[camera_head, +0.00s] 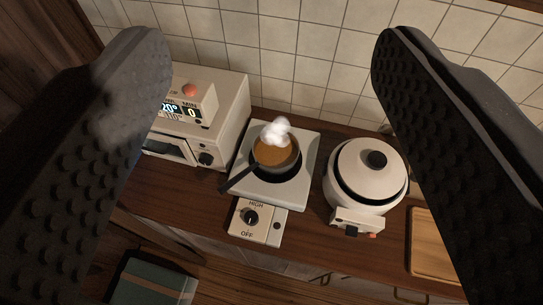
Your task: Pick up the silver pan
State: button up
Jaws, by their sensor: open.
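A small dark pan (260,163) with a black handle sits on a white single hot plate (299,190) in the middle of the wooden counter. Brown liquid fills the pan and white steam rises from it. Its handle points to the lower left, over the hot plate's edge. I cannot tell whether its outside is silver. My gripper (265,50) is open and empty. Its two dark, studded fingers frame the view at left and right, apart from the pan, which lies beyond them.
A white rice cooker (346,184) stands close to the right of the hot plate. A white oven (228,100) with a timer box (200,104) on it stands to the left. A wooden board (428,226) lies at far right. A tiled wall (310,50) closes the back.

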aim_at(276, 150)
jog(key=u, duration=2.25)
jog(key=k, duration=1.45)
jog(key=z, duration=1.05)
jog(key=i, duration=1)
jog(key=u, duration=0.05)
